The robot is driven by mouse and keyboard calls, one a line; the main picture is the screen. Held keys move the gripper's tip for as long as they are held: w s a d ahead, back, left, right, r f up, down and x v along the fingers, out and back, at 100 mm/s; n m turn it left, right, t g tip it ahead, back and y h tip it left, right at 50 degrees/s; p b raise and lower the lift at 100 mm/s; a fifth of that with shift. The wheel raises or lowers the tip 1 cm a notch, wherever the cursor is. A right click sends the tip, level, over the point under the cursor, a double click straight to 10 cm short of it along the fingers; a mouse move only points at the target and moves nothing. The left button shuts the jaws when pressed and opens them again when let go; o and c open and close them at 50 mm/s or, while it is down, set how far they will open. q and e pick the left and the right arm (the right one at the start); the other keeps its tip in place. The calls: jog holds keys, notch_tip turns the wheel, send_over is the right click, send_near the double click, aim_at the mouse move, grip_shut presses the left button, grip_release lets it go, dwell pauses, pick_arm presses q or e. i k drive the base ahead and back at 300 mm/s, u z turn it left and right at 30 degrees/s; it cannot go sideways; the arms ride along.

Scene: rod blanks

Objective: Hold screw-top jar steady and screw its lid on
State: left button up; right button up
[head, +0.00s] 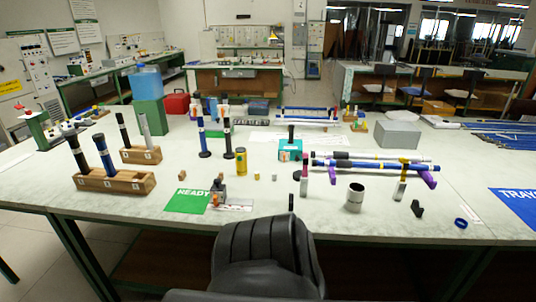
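A pale grey, open-topped cylinder (354,198) stands upright on the table right of centre, its dark inside showing; it looks like the screw-top jar without a lid. A small blue ring-like piece (461,223) lies near the table's front right; I cannot tell whether it is the lid. A yellow can-like cylinder (241,163) with a dark top stands near the middle. Neither of my grippers shows in the head view.
Wooden blocks with upright rods (115,180) stand at the left. A green READY mat (187,201) and blue mat (516,207) lie near the front. Long rods (376,163) lie on supports behind the grey cylinder. A black chair-like shape (265,250) fills the front middle.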

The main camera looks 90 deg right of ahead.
aim_at(356, 190)
jog(key=z, duration=2.3)
